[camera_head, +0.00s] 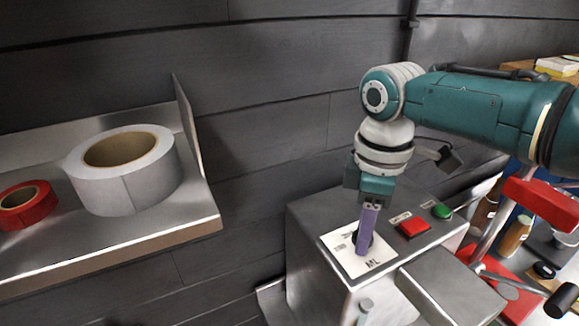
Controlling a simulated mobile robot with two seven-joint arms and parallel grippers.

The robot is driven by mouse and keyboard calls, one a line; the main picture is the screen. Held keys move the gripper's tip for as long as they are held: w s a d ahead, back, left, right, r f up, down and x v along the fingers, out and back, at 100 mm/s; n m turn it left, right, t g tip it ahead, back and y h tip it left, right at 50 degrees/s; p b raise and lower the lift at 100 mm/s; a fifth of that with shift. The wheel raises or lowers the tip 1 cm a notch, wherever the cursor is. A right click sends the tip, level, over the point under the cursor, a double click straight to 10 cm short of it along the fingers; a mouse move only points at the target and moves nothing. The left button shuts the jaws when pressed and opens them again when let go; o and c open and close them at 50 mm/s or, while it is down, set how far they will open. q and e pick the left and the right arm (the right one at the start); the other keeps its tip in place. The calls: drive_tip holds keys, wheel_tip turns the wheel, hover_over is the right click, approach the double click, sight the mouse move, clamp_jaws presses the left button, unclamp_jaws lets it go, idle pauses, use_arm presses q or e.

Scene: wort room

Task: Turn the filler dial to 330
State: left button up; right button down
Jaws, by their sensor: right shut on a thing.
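The filler is a grey metal box (312,222) below the centre right. A white dial plate (341,259) marked "ML" lies on its sloped top. The dark dial (355,238) sits on this plate, mostly hidden behind my right gripper's fingers. My right gripper (364,243) comes down from above, its purple fingers shut on the dial. The dial's pointer and the numbers around it cannot be read. A red button (413,228) and a green button (441,211) are to the right of the dial. My left gripper is not in view.
A metal shelf (180,222) at left holds a large grey tape roll (125,178) and a small red roll (25,204). A red-handled lever device (540,200) and brown bottles (515,236) stand at right. A dark plank wall is behind.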

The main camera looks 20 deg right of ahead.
drive_tip(key=shift+r+m, duration=0.1)
drive_tip(key=shift+m, duration=0.7)
drive_tip(key=shift+c, duration=2.2)
unclamp_jaws()
